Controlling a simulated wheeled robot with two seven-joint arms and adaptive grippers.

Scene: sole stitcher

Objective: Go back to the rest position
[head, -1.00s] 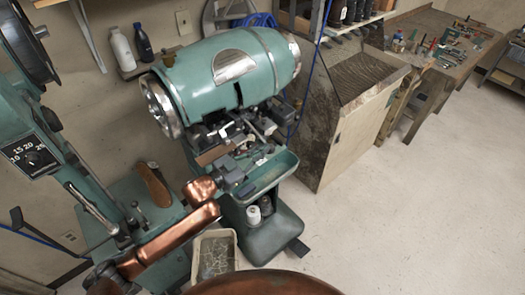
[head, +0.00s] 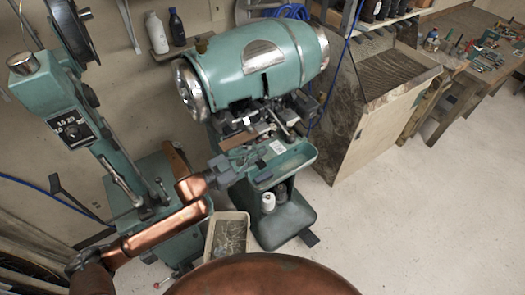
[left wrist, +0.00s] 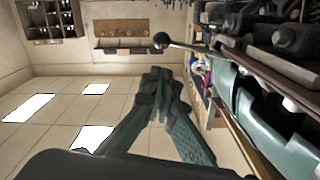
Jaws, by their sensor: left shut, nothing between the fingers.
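My left arm comes in from the left in copper links. Its grey gripper (head: 232,168) is at the left edge of the green stitching machine's tray, in front of the machine; I cannot tell whether it touches. In the left wrist view the two dark fingers (left wrist: 160,88) are together and hold nothing. The green stitching machine (head: 258,65) stands in the middle of the head view, its metal mechanism (head: 250,125) below the drum. My right gripper is not in view.
A second green machine (head: 75,130) with a dial stands close at the left. A pale bin (head: 238,217) is on the floor below my left arm. A wooden cabinet (head: 375,130) and workbench (head: 490,60) are at the right. The floor (head: 410,230) at the right is clear.

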